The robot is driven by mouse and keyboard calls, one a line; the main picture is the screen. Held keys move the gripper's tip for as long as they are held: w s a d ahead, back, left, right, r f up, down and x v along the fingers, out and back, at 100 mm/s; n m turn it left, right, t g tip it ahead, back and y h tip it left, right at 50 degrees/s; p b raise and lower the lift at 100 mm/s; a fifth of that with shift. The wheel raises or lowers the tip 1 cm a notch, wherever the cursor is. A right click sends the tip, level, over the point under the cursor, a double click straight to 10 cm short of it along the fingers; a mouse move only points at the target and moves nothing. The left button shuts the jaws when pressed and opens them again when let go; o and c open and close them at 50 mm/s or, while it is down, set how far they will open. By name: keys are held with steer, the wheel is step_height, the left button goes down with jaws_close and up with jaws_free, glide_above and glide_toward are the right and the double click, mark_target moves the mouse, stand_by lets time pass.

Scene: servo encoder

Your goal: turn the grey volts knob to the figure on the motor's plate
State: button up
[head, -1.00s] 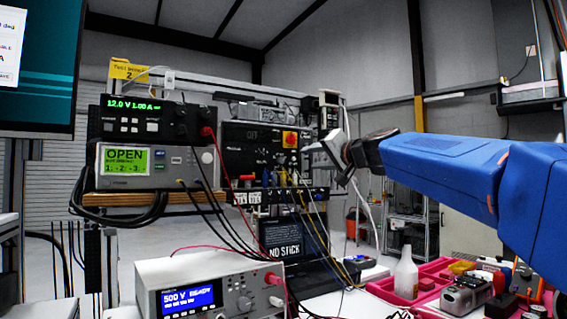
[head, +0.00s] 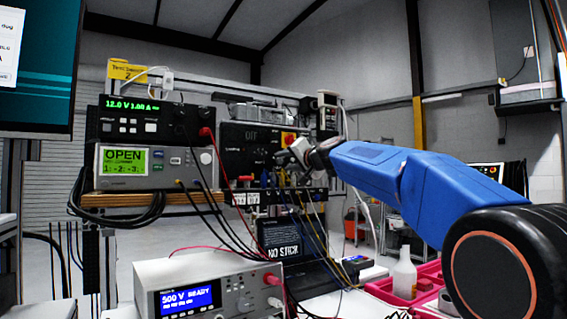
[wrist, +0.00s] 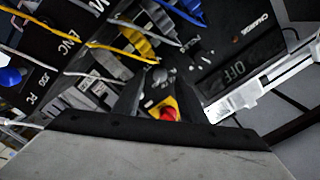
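The black drive panel (head: 235,158) with an OFF display hangs in the middle of the rack. It fills the upper wrist view, tilted, with its OFF display (wrist: 234,70). A small grey knob (wrist: 160,74) shows there beyond my fingers; its label and pointer are too blurred to read, so I cannot tell if it is the volts knob. My gripper (head: 284,158) is in front of the panel's lower right part. In the wrist view my gripper (wrist: 158,95) seems open, its dark fingers apart with nothing held between them. I cannot make out the motor's plate.
A red-on-yellow switch (head: 288,139) sits at the panel's right; it shows close to my fingers in the wrist view (wrist: 168,112). Cables (head: 310,215) hang below the panel. Instruments (head: 150,165) stand left; a white tester (head: 205,285) and a bottle (head: 404,275) stand below.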

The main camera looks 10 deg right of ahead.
mark_target(280, 161)
steer(key=shift+x, duration=1.05)
steer(key=shift+c, duration=0.7)
jaws_close()
steer(key=shift+n, duration=0.3)
steer(key=n, duration=0.3)
steer(key=shift+n, duration=2.1)
